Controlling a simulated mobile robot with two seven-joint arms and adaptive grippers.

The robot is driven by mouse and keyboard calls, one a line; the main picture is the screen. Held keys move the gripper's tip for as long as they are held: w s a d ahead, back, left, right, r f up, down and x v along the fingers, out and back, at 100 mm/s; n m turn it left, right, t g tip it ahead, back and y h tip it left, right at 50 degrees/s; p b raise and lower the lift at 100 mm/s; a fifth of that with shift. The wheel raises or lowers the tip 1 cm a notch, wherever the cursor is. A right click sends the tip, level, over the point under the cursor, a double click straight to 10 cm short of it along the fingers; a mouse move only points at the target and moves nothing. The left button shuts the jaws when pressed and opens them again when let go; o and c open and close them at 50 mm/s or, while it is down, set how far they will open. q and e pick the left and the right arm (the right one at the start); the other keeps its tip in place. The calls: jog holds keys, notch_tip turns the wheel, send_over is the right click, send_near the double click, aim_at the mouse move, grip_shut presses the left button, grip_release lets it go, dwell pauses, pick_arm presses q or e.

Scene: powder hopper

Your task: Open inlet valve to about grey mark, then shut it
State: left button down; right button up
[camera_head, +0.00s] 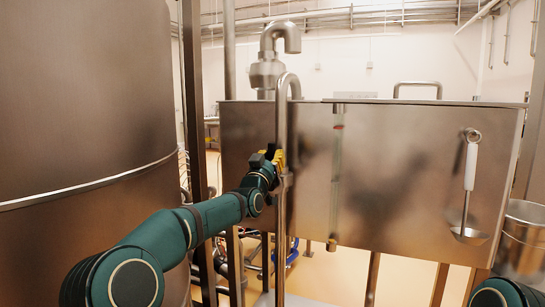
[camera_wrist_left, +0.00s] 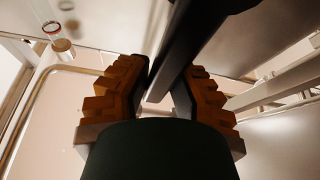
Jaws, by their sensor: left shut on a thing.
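My left gripper (camera_head: 274,158) has yellow-orange fingers and sits right beside the upright inlet pipe (camera_head: 282,115) at the front of the steel hopper. In the left wrist view its two ridged fingers (camera_wrist_left: 170,78) stand on either side of a dark flat bar, which looks like the inlet valve's handle (camera_wrist_left: 182,45). The gripper is shut on it. In the head view the gripper hides the handle, so its angle is unclear. A clear sight tube (camera_head: 336,185) with a red mark near its top runs down the hopper front. I cannot make out a grey mark. My right gripper is out of view.
The steel hopper (camera_head: 420,150) fills the middle and right. A white-handled scoop (camera_head: 470,170) hangs on its front. A large steel tank (camera_head: 85,90) stands close on the left. A steel bucket (camera_head: 522,240) is at the right edge.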

pick_arm(q)
jog(key=shift+w+a+r+n+y, duration=0.1)
jog(key=shift+a+n+y, duration=0.1)
jog(key=shift+a, duration=0.15)
jog(key=shift+a+r+n+y, duration=0.1)
jog(key=shift+a+y, duration=0.1)
jog(key=shift+a, duration=0.1)
jog(key=c, duration=1)
grip_release()
jog(key=shift+c, duration=0.2)
jog(key=shift+o, duration=1.1)
jog(key=shift+w+a+f, duration=0.2)
jog(key=shift+a, duration=0.15)
jog(key=shift+s+d, duration=0.1)
jog(key=shift+d, duration=0.2)
jog(key=v, duration=1.2)
jog(key=shift+a+f, duration=0.1)
dwell(2.7)
